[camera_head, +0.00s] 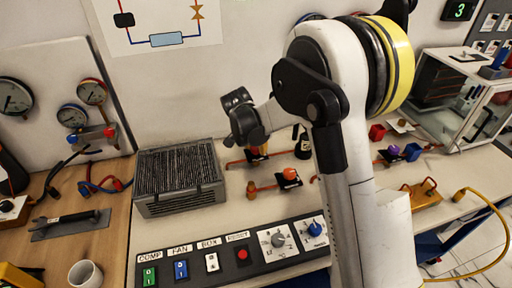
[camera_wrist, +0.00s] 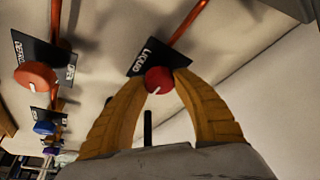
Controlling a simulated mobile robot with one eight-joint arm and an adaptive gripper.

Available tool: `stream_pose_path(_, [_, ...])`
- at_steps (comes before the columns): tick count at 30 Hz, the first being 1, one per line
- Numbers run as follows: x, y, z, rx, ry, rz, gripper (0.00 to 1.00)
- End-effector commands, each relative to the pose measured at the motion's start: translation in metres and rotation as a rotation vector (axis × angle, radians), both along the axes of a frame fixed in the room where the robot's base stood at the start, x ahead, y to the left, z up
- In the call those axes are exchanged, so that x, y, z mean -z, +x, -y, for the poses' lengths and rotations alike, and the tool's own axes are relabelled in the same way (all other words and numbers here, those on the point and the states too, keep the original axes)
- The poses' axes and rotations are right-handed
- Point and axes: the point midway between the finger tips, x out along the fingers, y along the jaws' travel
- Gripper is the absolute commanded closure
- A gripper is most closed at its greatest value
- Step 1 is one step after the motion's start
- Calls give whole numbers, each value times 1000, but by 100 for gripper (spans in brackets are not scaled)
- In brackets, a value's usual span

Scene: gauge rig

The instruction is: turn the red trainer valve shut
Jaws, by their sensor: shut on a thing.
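The red trainer valve is a round red knob (camera_wrist: 157,80) with a short white pointer mark, beside a dark LIQUID plate (camera_wrist: 149,57), in the wrist view. A copper-red pipe runs up from it to the right. My gripper (camera_wrist: 161,83) has its two yellow-orange fingers closed on either side of the knob, with the tips at its sides. In the head view my arm reaches over the bench from the right, and the fingers and the red knob are too small and covered to make out clearly.
In the wrist view an orange knob (camera_wrist: 36,76) with a DEFROST plate and a blue knob (camera_wrist: 44,128) stand to the left. A glass-fronted case (camera_head: 470,95) stands right.

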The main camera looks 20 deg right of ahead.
Motion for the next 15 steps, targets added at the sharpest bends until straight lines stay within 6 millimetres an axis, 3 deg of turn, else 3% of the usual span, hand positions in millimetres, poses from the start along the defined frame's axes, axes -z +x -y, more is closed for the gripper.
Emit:
stream_pose_path(1, [1,-1,0,0,1,-2,63])
stream_pose_path(3, [1,-1,0,0,0,-1,43])
stream_pose_path(15, [-6,-2,-2,-1,0,0,43])
